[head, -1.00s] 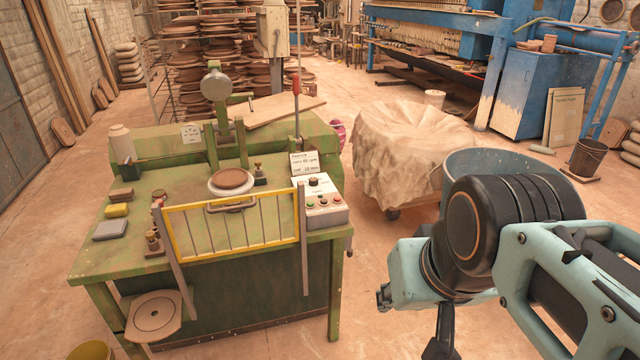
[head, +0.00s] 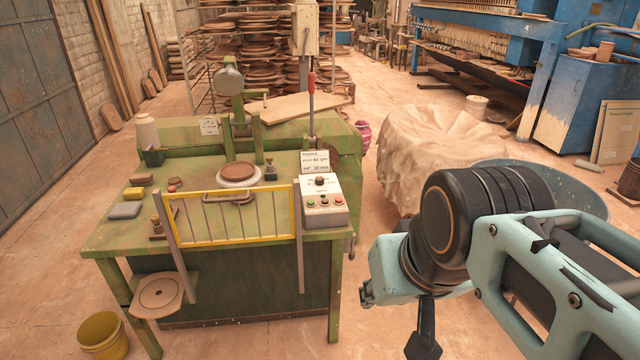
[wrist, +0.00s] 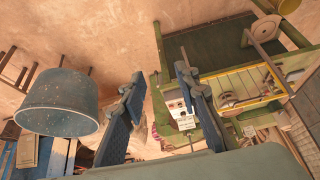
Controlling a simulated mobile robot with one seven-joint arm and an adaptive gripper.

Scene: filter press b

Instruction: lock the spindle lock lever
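The green machine bench (head: 215,262) stands left of centre in the head view, with a round clay piece (head: 238,171) on its pale wheel. A tall red-handled lever (head: 311,92) stands upright at its back right. Small brass-topped fittings stand beside the wheel (head: 270,169) and at the front left (head: 157,224). I cannot tell for certain which part is the spindle lock lever. My gripper (wrist: 159,78) is open and empty in the wrist view, its two fingers apart. It is in front and to the right of the bench, touching nothing.
A yellow barred guard (head: 232,239) crosses the bench front, beside a control box (head: 321,203). A large blue-grey tub (head: 575,185) and a cloth-covered heap (head: 425,140) stand right. A yellow bucket (head: 102,335) is at front left. Floor before the bench is clear.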

